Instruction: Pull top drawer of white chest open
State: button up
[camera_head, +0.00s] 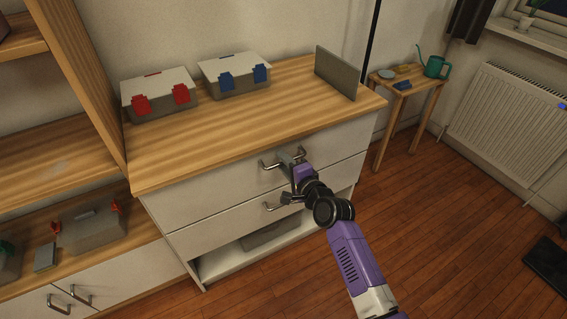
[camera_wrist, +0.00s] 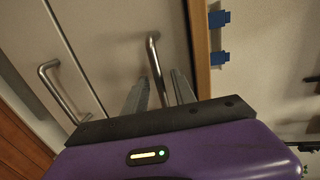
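The white chest (camera_head: 180,244) has a wooden top, and its top drawer (camera_head: 215,188) looks flush with the front. The top drawer's metal bar handle (camera_head: 266,165) is partly hidden by my gripper (camera_head: 288,158) in the head view. In the wrist view the handle (camera_wrist: 153,55) runs between the two fingers of my gripper (camera_wrist: 160,78). The fingers are apart, with a gap visible on each side of the bar; I see no clear contact. The second drawer's handle (camera_wrist: 55,85) is to the left in the wrist view.
Two grey cases, one with red latches (camera_head: 160,101) and one with blue latches (camera_head: 235,78), and an upright grey panel (camera_head: 337,73) stand on the chest. A wooden shelf unit (camera_head: 60,170) adjoins at left. A small table (camera_head: 405,92) stands right. The floor before the chest is clear.

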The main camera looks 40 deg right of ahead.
jog(key=shift+w+d, duration=0.1)
jog(key=shift+w, duration=0.15)
jog(key=shift+c, duration=0.2)
grip_shut()
dwell(1.1)
